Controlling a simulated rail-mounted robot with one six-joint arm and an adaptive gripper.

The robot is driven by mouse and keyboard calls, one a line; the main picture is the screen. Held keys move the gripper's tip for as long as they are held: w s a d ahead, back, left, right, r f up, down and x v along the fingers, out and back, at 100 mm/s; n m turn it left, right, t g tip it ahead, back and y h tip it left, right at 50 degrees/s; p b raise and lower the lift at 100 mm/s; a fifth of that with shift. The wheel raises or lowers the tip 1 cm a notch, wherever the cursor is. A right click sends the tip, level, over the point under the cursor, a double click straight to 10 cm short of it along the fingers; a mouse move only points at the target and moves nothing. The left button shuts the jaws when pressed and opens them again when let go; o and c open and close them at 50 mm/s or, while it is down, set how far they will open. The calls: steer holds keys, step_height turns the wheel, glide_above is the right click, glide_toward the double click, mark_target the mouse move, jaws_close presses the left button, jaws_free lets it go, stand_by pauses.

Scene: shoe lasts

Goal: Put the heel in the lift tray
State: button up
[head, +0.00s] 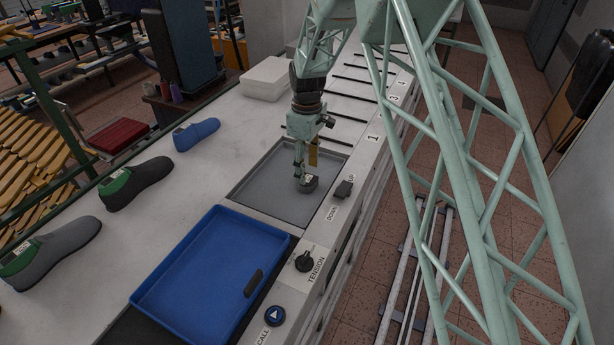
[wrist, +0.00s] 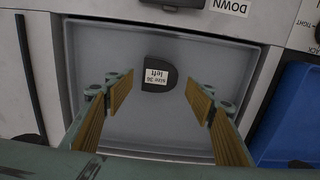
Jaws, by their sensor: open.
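The heel (wrist: 158,74) is a small dark D-shaped block with a white label reading "size 36 left". In the wrist view it lies in the grey lift tray (wrist: 110,132), toward the tray's edge beside the DOWN label. The head view also shows the heel (head: 309,184) in the right part of the lift tray (head: 262,200). My gripper (head: 302,172) is over the tray, just above the heel. In the wrist view my gripper (wrist: 159,93) has its two wood-coloured fingers spread wide, with clear gaps on both sides of the heel.
An UP/DOWN switch (head: 343,189), a TENSION knob (head: 304,261) and a CALL button (head: 274,316) line the right edge. Several shoe lasts, including a blue one (head: 196,134), lie left. A white box (head: 267,78) stands behind.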

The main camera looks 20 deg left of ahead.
mark_target(308, 180)
step_height(308, 180, up, 7)
steer(key=shift+f, duration=0.2)
stand_by(0.8)
steer(key=shift+d+r, duration=0.1)
steer(key=shift+r, duration=0.05)
